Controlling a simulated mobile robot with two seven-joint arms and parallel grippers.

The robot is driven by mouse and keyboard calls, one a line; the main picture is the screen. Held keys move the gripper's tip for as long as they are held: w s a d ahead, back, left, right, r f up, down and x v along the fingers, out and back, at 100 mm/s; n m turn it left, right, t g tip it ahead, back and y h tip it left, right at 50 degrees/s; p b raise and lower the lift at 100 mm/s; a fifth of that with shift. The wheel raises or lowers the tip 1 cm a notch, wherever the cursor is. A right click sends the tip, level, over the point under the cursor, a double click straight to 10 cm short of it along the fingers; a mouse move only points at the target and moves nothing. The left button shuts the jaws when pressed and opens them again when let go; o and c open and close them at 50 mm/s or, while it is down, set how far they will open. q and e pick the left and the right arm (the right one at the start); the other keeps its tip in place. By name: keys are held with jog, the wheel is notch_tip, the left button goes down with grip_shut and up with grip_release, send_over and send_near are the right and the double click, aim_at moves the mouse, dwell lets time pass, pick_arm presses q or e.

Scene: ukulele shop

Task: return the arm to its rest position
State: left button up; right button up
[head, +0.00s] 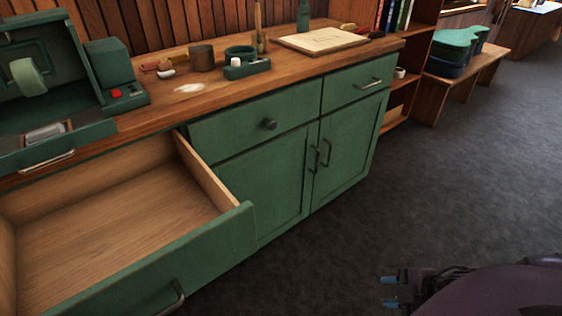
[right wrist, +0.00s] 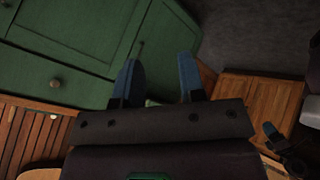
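My right gripper (head: 389,291) is low at the bottom right of the head view, over the grey floor and apart from the furniture. In the right wrist view its two blue-tipped fingers (right wrist: 158,80) stand apart with nothing held between them. My left gripper does not show in the head view. A small blue-tipped dark part (right wrist: 272,133) at the right edge of the right wrist view may be my left gripper. It is too small and dark to tell its state.
An open, empty drawer (head: 120,235) juts out at the left of the green cabinet (head: 265,180). The wooden worktop (head: 300,70) holds a green machine (head: 108,75), a cup (head: 202,57) and a board (head: 322,41). A bench (head: 465,76) stands at the right. The floor between is clear.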

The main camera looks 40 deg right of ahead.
jog(key=a+f+m+t+h, duration=0.1)
jog(key=a+f+m+t, duration=0.1)
jog(key=a+m, duration=0.85)
pick_arm(q)
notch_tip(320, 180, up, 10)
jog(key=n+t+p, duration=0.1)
jog(key=p, duration=1.1)
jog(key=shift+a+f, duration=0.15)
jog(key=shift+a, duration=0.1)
pick_arm(e)
notch_tip(320, 180, up, 10)
jog(key=t, duration=0.1)
jog(key=shift+a+h, duration=0.3)
jog(key=shift+a, duration=0.1)
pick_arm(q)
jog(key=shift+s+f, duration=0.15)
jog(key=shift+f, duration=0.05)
pick_arm(e)
jog(key=shift+f, duration=0.25)
